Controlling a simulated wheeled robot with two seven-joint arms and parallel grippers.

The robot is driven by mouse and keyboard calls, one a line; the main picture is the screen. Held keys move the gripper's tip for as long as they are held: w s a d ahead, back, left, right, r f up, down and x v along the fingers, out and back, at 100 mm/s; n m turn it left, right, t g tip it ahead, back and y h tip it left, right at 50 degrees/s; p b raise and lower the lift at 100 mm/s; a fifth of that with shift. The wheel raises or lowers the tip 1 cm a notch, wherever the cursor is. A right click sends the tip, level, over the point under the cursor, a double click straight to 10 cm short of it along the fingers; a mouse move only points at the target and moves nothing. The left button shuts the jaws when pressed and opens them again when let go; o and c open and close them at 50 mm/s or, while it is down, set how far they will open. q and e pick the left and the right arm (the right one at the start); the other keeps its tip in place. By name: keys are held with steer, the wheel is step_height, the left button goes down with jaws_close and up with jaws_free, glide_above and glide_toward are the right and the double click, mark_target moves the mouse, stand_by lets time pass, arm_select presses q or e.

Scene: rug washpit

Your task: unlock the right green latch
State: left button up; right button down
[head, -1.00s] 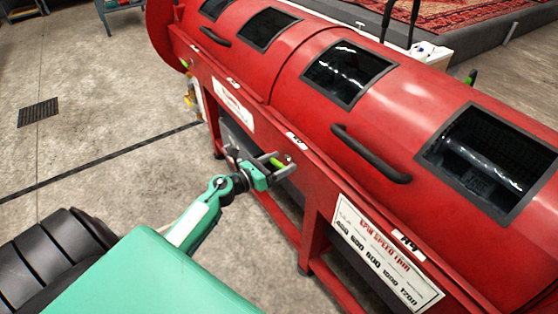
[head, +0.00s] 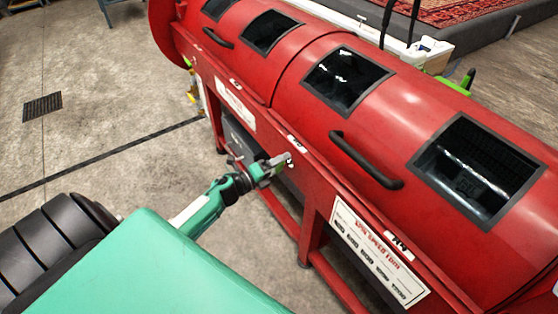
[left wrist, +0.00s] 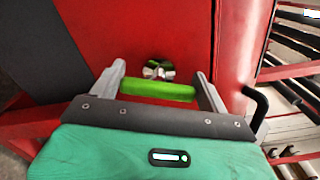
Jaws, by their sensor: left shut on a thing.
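A green latch sits on the red side rail of the drum machine. In the left wrist view its green handle (left wrist: 157,90) lies level between the two grey fingers, with a bright metal pivot just beyond it. In the head view only a small part of this latch (head: 283,165) shows at the fingertips. My left gripper (head: 281,164) is shut on the latch handle; it also shows in the left wrist view (left wrist: 160,75). My right gripper is in neither view.
The red drum machine (head: 290,100) has dark windows and black handles (head: 365,160). Another green piece (head: 187,62) shows at its far left end. A sign plate (head: 375,250) is on the lower front. Bare concrete floor (head: 110,130) lies to the left.

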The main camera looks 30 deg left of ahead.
arm_select(q)
steer(key=shift+n+p, duration=0.55)
steer(key=shift+n, duration=0.65)
steer(key=shift+f+n+p, duration=0.15)
steer(key=shift+n+p, duration=0.3)
steer(key=shift+n, duration=0.55)
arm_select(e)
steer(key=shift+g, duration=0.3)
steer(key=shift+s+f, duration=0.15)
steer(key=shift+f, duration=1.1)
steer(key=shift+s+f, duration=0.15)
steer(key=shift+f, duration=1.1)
arm_select(q)
steer(key=o, duration=1)
steer(key=shift+v, duration=6.95)
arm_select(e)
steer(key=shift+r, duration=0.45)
